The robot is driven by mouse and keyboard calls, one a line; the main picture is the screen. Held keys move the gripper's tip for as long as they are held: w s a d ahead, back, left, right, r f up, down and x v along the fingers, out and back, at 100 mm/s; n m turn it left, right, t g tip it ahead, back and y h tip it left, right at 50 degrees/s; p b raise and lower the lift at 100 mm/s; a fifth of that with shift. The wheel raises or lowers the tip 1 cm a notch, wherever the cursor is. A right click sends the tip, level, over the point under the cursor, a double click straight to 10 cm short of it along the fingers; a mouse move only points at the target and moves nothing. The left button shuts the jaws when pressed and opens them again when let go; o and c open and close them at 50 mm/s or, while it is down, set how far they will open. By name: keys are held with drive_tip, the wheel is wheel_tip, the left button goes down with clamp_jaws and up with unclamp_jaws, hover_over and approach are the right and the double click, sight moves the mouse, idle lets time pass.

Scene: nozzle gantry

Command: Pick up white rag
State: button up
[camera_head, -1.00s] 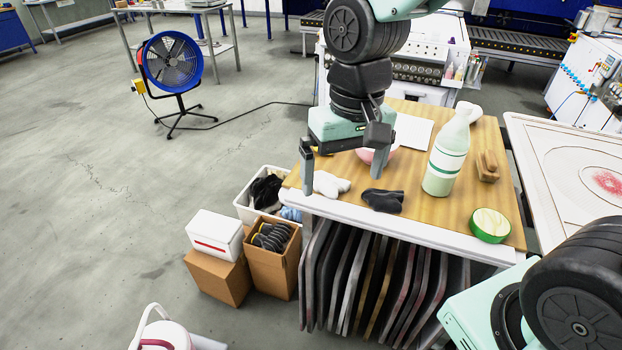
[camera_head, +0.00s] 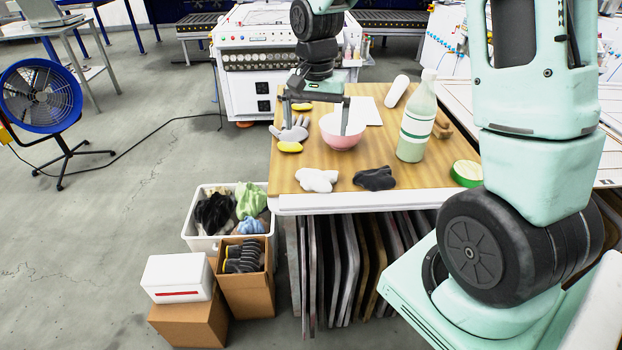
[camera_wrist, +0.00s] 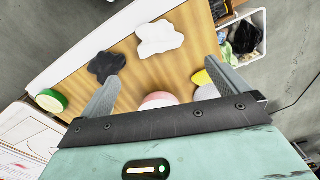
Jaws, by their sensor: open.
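The white rag (camera_head: 317,180) lies crumpled near the front left edge of the wooden-topped table (camera_head: 430,178). It also shows in the wrist view (camera_wrist: 160,38), beyond my fingertips. My gripper (camera_head: 316,128) is open and empty. It is over the back left of the table, behind the rag and apart from it. One finger is by the grey and yellow gloves (camera_head: 290,135), the other by the pink bowl (camera_head: 342,142). In the wrist view my gripper (camera_wrist: 162,72) has its fingers spread wide, with bare wood between them and the rag.
A dark rag (camera_head: 375,178) lies right of the white one. A bottle (camera_head: 416,120), a green round tin (camera_head: 466,173) and a white sheet (camera_head: 366,111) are on the table. A white bin of cloths (camera_head: 205,243) and cardboard boxes (camera_head: 250,292) stand on the floor at left.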

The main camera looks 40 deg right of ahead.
hover_over(316, 174)
wheel_tip(316, 174, down, 9)
drive_tip(key=shift+w+f+p, duration=0.1)
drive_tip(key=shift+w+p, duration=0.05)
drive_tip(key=shift+p, duration=0.3)
drive_tip(key=shift+f+p, duration=0.6)
drive_tip(key=shift+f, duration=2.15)
drive_tip(key=c, duration=0.6)
